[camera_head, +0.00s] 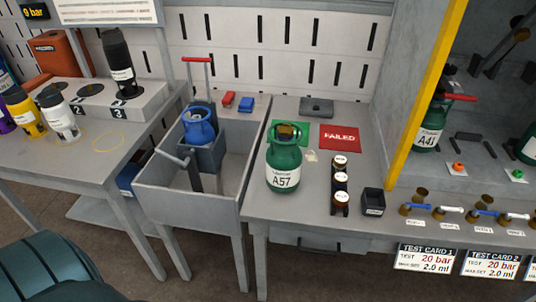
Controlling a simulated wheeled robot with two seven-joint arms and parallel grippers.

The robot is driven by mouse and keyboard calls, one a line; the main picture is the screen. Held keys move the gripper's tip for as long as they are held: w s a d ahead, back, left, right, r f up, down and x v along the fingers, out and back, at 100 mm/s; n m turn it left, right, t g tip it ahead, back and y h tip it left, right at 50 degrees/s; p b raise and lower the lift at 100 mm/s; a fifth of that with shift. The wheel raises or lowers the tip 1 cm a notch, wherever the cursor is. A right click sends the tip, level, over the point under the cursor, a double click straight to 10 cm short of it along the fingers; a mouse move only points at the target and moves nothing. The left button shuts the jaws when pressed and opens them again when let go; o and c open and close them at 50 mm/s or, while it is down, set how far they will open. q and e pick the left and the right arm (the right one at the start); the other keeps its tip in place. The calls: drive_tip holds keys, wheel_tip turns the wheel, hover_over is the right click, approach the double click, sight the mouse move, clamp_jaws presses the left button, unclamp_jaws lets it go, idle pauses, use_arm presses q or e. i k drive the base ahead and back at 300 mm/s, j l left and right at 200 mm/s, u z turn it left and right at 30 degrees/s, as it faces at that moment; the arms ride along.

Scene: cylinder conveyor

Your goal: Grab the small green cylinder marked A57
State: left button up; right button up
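The small green cylinder marked A57 (284,173) stands upright on the grey bench. It has a white label and a brass-coloured valve inside its collar at the top. No gripper touches it. Neither my left nor my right gripper shows in the head view. Another green cylinder, marked A41 (430,128), stands in the bay behind the yellow post at the right.
A green mat (290,128) and a red FAILED mat (340,138) lie behind the A57 cylinder. Right of it are a rack of small jars (340,183) and a black cup (373,202). A sink (160,197) with a blue cylinder (199,124) stands left. Bench front is clear.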

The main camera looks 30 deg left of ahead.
sight(284, 156)
drive_tip(key=j+z, duration=0.1)
drive_tip(key=j, duration=0.3)
drive_tip(key=k+j+z, duration=0.1)
drive_tip(key=j, duration=0.25)
drive_tip(key=k+j+z, duration=0.1)
drive_tip(key=j, duration=0.3)
drive_tip(key=k+j+z, duration=0.1)
drive_tip(key=j, duration=0.25)
